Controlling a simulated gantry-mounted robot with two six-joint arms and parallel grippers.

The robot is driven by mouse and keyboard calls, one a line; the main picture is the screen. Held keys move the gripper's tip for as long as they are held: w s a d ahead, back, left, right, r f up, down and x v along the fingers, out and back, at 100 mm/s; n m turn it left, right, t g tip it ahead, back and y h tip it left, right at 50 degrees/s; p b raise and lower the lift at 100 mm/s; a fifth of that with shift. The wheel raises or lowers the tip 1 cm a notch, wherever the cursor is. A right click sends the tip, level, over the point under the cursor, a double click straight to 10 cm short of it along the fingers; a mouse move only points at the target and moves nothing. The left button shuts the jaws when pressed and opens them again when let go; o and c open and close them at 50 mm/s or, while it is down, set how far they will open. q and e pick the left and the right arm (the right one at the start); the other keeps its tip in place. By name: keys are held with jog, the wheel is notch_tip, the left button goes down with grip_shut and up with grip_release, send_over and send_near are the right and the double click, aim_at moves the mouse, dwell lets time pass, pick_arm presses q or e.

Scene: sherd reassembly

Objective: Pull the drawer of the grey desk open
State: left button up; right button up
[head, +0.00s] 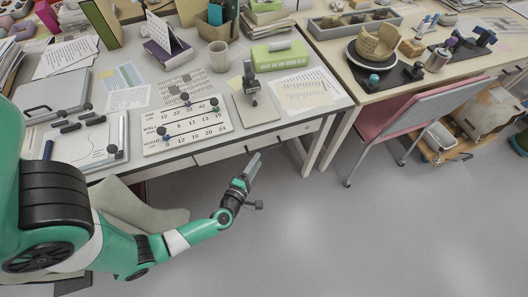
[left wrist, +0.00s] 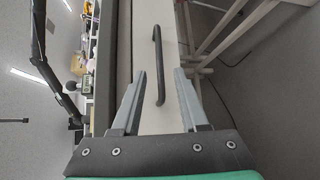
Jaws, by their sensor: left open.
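The grey desk (head: 128,175) stands at the left of the head view. Its pale drawer front (head: 232,150) lies under the desk top's front edge and looks shut. In the left wrist view the drawer front (left wrist: 142,30) carries a dark bar handle (left wrist: 155,60). My left gripper (head: 252,161) is open and empty in front of the drawer. In the left wrist view its two fingers (left wrist: 160,76) point toward the handle, which shows between and beyond their tips. I cannot tell whether they touch it. My right gripper is not in view.
The desk top holds a white measuring board (head: 187,130), a mug (head: 218,54), a small stand (head: 251,85) and papers. A chair (head: 420,105) stands at the second table on the right. A beige seat (head: 140,210) is near my left arm. The floor before the drawer is clear.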

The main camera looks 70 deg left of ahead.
aim_at(264, 150)
pick_arm(q)
jog(key=b+x, duration=0.1)
jog(key=x, duration=0.5)
jog(key=shift+w+a, duration=0.15)
jog(key=shift+w, duration=0.1)
jog(key=shift+c, duration=0.2)
grip_shut()
dwell(0.8)
